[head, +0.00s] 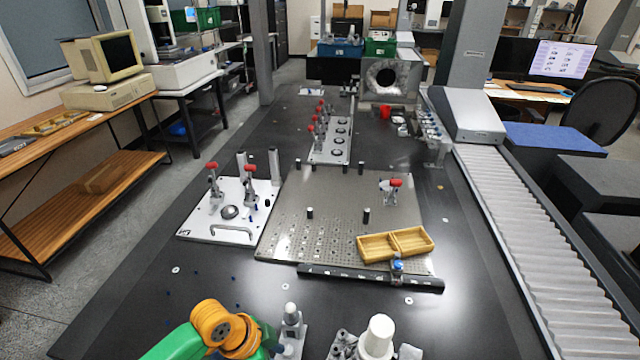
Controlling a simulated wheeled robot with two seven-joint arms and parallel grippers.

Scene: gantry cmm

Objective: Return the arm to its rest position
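A green and orange arm section (215,330) enters at the bottom left, over the near part of the dark table. It looks like part of my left arm. Its gripper cannot be made out, and the arm's lower part is cut off by the picture edge. No part of my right arm or gripper can be made out.
The dark table (240,290) holds a perforated metal plate (300,230), a white clamp plate (200,225) and a wooden tray (376,247). A grey post fixture (291,325) and a white cylinder (379,338) stand close right of the arm. A ribbed cover (540,230) runs along the right.

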